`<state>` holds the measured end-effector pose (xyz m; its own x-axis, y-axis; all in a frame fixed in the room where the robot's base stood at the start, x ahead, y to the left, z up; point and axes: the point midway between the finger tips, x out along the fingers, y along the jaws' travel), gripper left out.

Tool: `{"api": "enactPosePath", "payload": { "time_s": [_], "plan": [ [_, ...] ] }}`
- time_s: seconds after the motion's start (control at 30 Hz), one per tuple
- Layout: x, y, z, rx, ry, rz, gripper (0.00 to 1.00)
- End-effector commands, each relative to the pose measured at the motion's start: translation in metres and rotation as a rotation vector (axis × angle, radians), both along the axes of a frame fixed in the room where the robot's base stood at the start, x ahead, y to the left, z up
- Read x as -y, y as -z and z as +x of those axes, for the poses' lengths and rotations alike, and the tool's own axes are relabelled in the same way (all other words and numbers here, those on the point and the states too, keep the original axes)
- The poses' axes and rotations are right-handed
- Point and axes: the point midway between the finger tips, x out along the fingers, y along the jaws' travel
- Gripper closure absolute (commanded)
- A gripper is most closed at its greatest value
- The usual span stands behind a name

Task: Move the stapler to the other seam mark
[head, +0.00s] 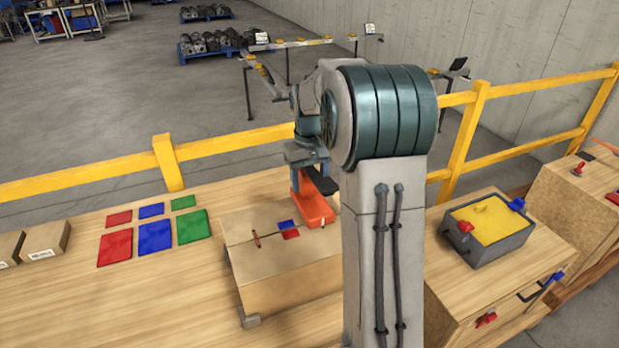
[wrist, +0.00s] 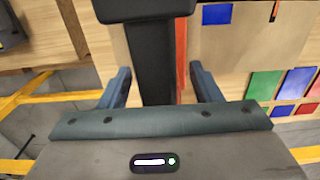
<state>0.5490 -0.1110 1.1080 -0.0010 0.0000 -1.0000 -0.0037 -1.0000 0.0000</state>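The stapler has an orange-red body (head: 316,207) and a black upper arm; it stands at the right part of the cardboard box top (head: 285,260). A small reddish mark (head: 256,239) lies on the box's dark seam, left of the stapler. No second seam mark is clear; my arm and the stapler cover part of the seam. My gripper (head: 308,168) is over the stapler. In the wrist view, the stapler's black arm (wrist: 152,55) lies between my fingers, with gaps seen on both sides, so my gripper (wrist: 161,86) is open.
Blue (head: 285,224) and red (head: 291,235) patches lie on the box beside the stapler. Red, blue and green squares (head: 155,236) lie left on the bench. A yellow railing (head: 225,145) runs behind.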

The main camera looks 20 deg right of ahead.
Motion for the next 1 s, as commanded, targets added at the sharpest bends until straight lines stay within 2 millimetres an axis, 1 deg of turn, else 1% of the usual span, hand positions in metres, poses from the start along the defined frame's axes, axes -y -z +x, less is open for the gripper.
{"api": "enactPosePath", "payload": {
  "time_s": [0.2,0.33,0.47,0.6,0.8,0.9,1.0],
  "plan": [
    [0.0,-0.001,0.0,0.0,0.0,0.0,0.42],
    [0.0,-0.011,0.001,0.004,0.0,-0.001,0.42],
    [0.0,-0.034,0.001,0.006,0.0,-0.002,0.42],
    [0.0,-0.066,0.001,0.006,0.0,-0.001,0.42],
    [0.0,-0.104,0.001,0.003,0.0,-0.001,0.42],
    [0.0,-0.115,0.001,0.002,0.0,0.0,0.42],
    [0.0,-0.121,0.0,0.001,0.0,0.0,0.42]
  ]
}}
